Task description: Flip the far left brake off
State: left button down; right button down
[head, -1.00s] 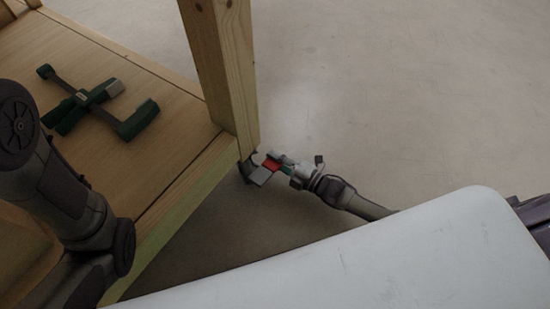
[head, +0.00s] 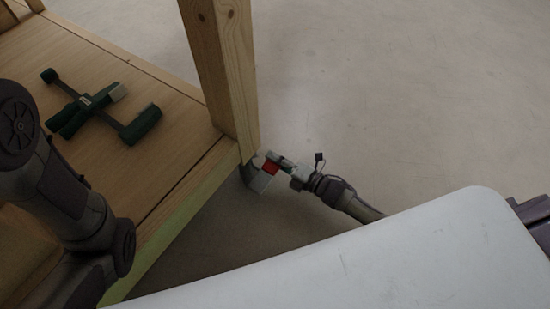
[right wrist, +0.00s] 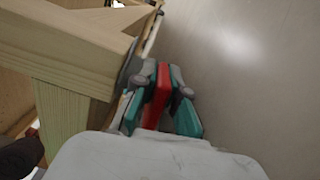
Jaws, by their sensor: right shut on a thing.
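The red brake (head: 270,168) is at the foot of the wooden post, beside a grey caster (head: 251,171). In the right wrist view the red brake (right wrist: 160,84) stands between two teal fingertips. My right gripper (head: 279,162) is shut on the red brake, reaching it from the right, outside the wooden frame. In the right wrist view my right gripper (right wrist: 160,100) holds it just right of the wooden corner. Much of the caster is hidden behind the post and the brake. My left arm shows at the left, but its gripper is not in view.
The wooden platform (head: 150,75) and its upright post (head: 226,75) stand close left of my right gripper. A dark green clamp (head: 105,112) lies on the platform. The floor (head: 400,90) to the right is clear. A white surface (head: 400,255) fills the lower right.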

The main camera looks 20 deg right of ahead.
jog(key=shift+s+r+n, duration=0.1)
jog(key=shift+r+n, duration=0.1)
jog(key=shift+n, duration=0.4)
jog(key=c, duration=1.2)
grip_release()
jog(key=shift+s, duration=0.1)
jog(key=v, duration=1.1)
jog(key=shift+s+d, duration=0.3)
